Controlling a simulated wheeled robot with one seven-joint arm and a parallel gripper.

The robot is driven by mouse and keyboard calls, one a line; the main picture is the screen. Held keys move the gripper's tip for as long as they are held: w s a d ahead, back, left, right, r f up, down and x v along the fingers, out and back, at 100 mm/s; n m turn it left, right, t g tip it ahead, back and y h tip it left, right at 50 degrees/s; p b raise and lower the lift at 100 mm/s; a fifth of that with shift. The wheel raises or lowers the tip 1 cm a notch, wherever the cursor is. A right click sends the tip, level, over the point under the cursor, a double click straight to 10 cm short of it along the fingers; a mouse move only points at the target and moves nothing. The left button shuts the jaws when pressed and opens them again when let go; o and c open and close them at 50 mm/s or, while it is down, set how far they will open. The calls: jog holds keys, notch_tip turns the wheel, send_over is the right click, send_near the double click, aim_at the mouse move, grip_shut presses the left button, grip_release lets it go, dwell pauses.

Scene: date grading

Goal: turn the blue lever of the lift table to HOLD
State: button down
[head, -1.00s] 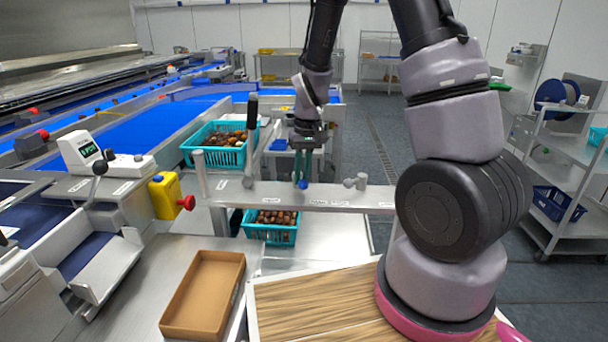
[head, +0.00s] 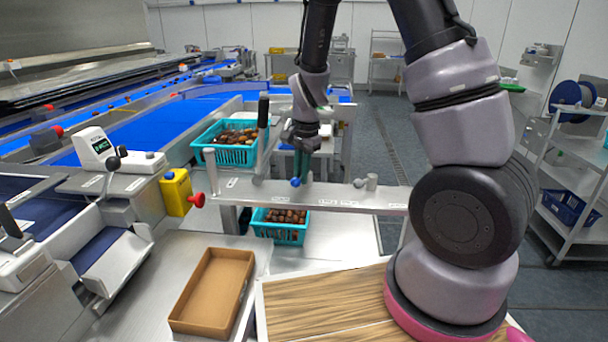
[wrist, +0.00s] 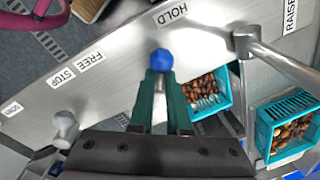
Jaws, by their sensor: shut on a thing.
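The lift table's blue lever shows as a round blue knob (wrist: 161,59) in the wrist view; its stem is hidden. My gripper (wrist: 160,72) has its green fingers closed on the knob. The HOLD label (wrist: 172,13) lies close beyond the knob, slightly to its right. In the head view the blue knob (head: 296,182) sits at my fingertips above the grey lever panel (head: 335,196), whose labels are too small to read there.
A tall black-handled lever (head: 262,112) stands left of my gripper. Turquoise crates of dates stand behind (head: 228,155) and below (head: 279,233) the panel. A grey knob (head: 371,182) stands to the right.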

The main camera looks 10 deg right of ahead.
jog(key=shift+w+a+m, duration=0.15)
jog(key=shift+a+m, duration=0.05)
jog(key=shift+m, duration=0.75)
jog(key=shift+w+a+m, duration=0.15)
jog(key=shift+m, duration=0.8)
jog(key=c, duration=0.9)
grip_release()
jog(key=shift+w, duration=0.1)
notch_tip(320, 180, up, 11)
jog(key=s, duration=0.1)
jog(key=shift+d+f, duration=0.15)
jog(key=shift+d, duration=0.05)
